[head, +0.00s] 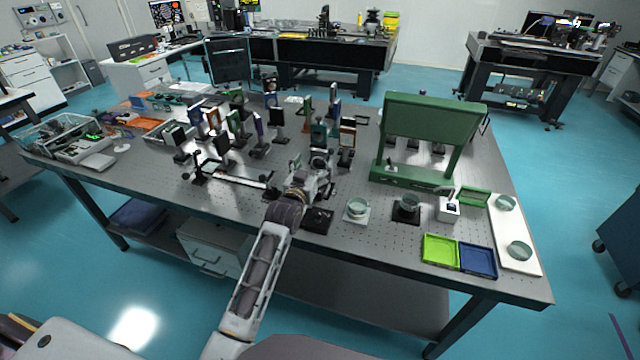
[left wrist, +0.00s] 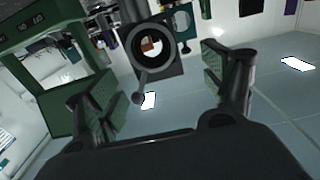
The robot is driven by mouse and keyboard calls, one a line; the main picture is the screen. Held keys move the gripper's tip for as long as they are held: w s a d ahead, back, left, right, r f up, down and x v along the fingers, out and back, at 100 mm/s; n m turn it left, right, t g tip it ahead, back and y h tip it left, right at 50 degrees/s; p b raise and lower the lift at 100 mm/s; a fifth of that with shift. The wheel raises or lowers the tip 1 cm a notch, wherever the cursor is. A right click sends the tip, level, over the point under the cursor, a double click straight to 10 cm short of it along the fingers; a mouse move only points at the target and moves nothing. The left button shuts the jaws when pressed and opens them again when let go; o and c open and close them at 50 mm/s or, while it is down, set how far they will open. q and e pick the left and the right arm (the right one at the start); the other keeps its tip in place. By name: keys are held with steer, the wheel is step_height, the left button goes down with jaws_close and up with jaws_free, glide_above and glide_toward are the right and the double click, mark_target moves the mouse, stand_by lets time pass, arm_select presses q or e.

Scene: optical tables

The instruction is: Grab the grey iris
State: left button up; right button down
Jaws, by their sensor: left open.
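A dark grey iris (left wrist: 151,45), a thick round ring with an opening in its middle and a thin lever hanging from its lower side, shows in the left wrist view. It stands ahead of my left gripper (left wrist: 148,82), near the top middle. The two fingers are spread apart on either side with nothing between them, and the ring looks beyond the fingertips. In the head view, my left gripper (head: 312,182) is low over the optical table, at the front of the upright optics. My right gripper is not in view.
The optical table (head: 400,238) carries several mounted optics behind and left of the gripper. A green frame (head: 432,110) stands to the right. Round glass dishes, a lime tray (head: 440,250) and a blue tray (head: 479,261) lie at the right front. A rail (head: 235,180) lies left.

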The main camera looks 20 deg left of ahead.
mark_target(319, 159)
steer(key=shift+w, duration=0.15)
arm_select(q)
steer(key=shift+w, duration=0.2)
steer(key=shift+w+d+f, duration=0.1)
steer(key=shift+w+d, duration=0.05)
steer(key=shift+w, duration=0.35)
steer(key=shift+w+d+f, duration=0.15)
steer(key=shift+w+f, duration=0.05)
steer(key=shift+w, duration=1.7)
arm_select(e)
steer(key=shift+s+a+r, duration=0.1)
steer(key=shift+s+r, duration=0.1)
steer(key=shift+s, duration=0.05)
